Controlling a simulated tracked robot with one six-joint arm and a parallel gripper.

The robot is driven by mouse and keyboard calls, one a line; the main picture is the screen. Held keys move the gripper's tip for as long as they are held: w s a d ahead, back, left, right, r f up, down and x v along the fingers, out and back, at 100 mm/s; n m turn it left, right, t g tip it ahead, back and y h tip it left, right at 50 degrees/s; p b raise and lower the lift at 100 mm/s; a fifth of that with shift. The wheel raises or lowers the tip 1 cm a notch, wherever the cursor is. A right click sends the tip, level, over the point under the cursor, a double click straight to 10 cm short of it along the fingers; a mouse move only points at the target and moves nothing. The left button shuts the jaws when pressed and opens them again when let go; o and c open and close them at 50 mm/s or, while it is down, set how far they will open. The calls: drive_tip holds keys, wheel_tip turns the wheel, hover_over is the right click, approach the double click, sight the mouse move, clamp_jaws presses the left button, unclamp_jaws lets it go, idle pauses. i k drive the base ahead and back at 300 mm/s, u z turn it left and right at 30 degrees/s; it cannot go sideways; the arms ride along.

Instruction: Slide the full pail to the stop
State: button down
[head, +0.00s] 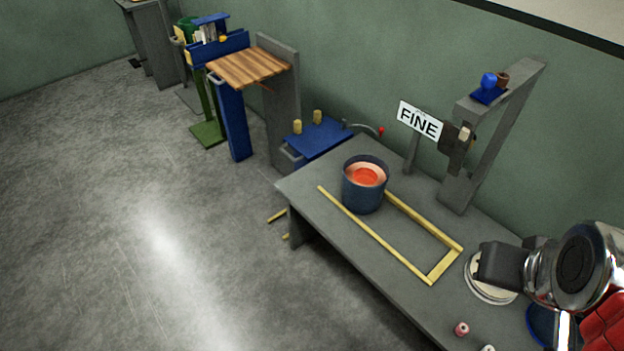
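The pail (364,196) is dark blue and upright, with orange-red contents near its rim. It stands on the grey table, at the far left part of a yellow U-shaped guide. The long near rail (375,236) and the far rail (420,218) run toward the lower right. The yellow end bar (446,266), which looks like the stop, joins them there, well apart from the pail. My gripper (490,264) is at the right, dark and blocky, over a pale round disc and away from the pail. Its fingers cannot be made out.
A white FINE sign (419,121) and a grey upright frame (490,140) stand behind the guide. A spool (461,329) lies near the front edge. A blue stand (318,137) and a wood-topped stand (248,67) are beyond. The guide's channel right of the pail looks clear.

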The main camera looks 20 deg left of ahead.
sight(365, 177)
drive_tip(key=u, duration=0.35)
drive_tip(key=k, duration=0.8)
drive_tip(key=u, duration=0.8)
drive_tip(key=i, duration=0.9)
drive_tip(key=u, duration=0.8)
drive_tip(key=i, duration=2.2)
drive_tip(key=z, duration=0.3)
